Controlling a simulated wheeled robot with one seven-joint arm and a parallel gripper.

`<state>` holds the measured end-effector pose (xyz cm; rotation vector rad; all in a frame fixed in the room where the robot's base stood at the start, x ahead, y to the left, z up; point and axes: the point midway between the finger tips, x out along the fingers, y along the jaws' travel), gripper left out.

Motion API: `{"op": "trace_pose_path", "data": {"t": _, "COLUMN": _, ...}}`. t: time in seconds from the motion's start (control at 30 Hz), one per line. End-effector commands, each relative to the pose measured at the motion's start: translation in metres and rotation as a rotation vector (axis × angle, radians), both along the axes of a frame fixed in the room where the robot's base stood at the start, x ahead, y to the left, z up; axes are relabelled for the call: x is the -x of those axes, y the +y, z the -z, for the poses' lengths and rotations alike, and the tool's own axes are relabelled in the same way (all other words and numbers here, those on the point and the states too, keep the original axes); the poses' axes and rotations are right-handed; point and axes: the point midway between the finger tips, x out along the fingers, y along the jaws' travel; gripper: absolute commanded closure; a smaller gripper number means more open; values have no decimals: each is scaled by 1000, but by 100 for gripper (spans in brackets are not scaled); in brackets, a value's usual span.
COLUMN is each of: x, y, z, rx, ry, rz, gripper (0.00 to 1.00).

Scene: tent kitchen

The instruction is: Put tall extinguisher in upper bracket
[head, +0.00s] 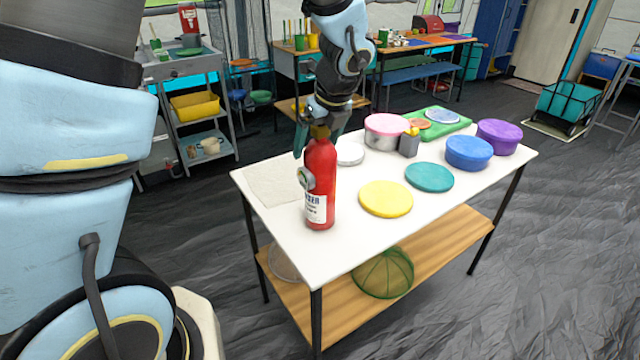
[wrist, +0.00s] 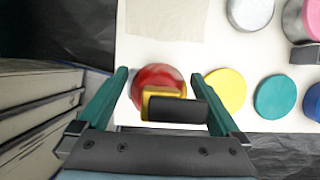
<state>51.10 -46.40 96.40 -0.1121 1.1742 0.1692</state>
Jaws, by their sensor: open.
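A tall red extinguisher (head: 320,183) with a white label and a gauge stands upright on the white table (head: 285,232), near its left front part. In the wrist view the extinguisher (wrist: 158,80) shows from above, with its yellow and black top between my fingers. My gripper (head: 318,138) is at the extinguisher's top, pointing down. In the wrist view my gripper (wrist: 160,100) is open, one teal finger on each side of the top, with small gaps visible. I see no upper bracket that I can identify in either view.
A yellow disc (head: 386,198), a teal disc (head: 429,177), a blue round container (head: 469,152), a purple one (head: 499,136) and a pink-lidded pot (head: 386,130) stand to the right on the table. A pale cloth (head: 272,184) lies at left. A wooden shelf (head: 440,243) is below.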

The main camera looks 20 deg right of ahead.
Motion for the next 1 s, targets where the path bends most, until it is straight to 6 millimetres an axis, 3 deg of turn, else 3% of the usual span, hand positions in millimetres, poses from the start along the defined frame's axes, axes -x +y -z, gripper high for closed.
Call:
{"op": "trace_pose_path", "data": {"t": 0.17, "x": 0, "y": 0, "z": 0, "rx": 1, "ry": 0, "rz": 0, "gripper": 0}}
{"op": "trace_pose_path", "data": {"t": 1.0, "x": 0, "y": 0, "z": 0, "rx": 1, "ry": 0, "rz": 0, "gripper": 93}}
